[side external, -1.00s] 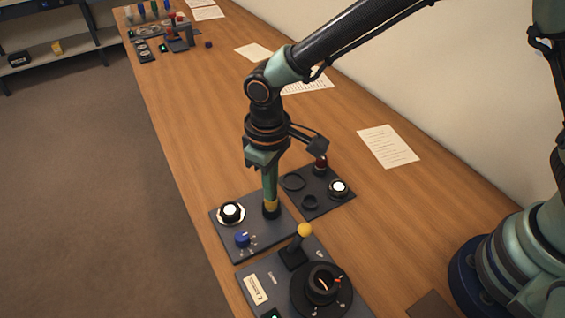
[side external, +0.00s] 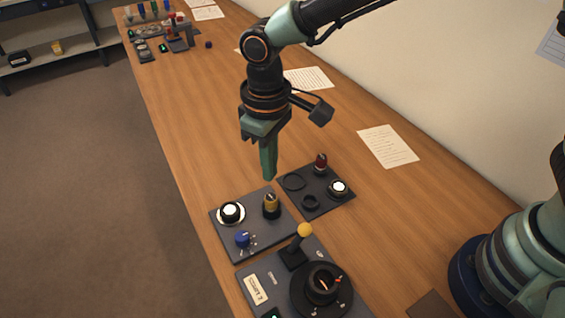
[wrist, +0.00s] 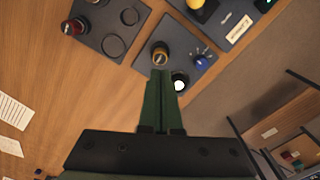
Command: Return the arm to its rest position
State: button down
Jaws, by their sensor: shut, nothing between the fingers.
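My gripper (side external: 269,176) is shut and empty, pointing down in the air above the panels. In the side view its tips are above a yellow-topped cylinder (side external: 271,204) that stands upright on a dark panel (side external: 259,246). The tips and the cylinder are apart. In the wrist view the shut green fingers (wrist: 160,74) reach up to just below the yellow cylinder (wrist: 160,54) in the picture.
The panel also carries a white-topped knob (side external: 231,212) and a blue knob (side external: 242,239). Nearby are a tray (side external: 322,203) with a red-topped part (side external: 320,163) and a yellow-balled lever (side external: 305,230). The table's middle is mostly clear; papers (side external: 388,147) lie near the wall.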

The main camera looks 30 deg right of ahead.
jog(key=shift+d, duration=0.1)
jog(key=d+r+m+t, duration=0.2)
jog(key=d+r+m, duration=0.1)
jog(key=d+r, duration=0.85)
jog(key=s+d+m+t, duration=0.1)
jog(key=s+d, duration=0.2)
jog(key=d, duration=0.4)
jog(key=s+d+r+m+t, duration=0.1)
jog(key=s+d+m+t, duration=0.1)
jog(key=d, duration=0.6)
jog(key=shift+s+d+r+t, duration=0.2)
jog(key=shift+s+t, duration=0.1)
jog(key=shift+s, duration=0.45)
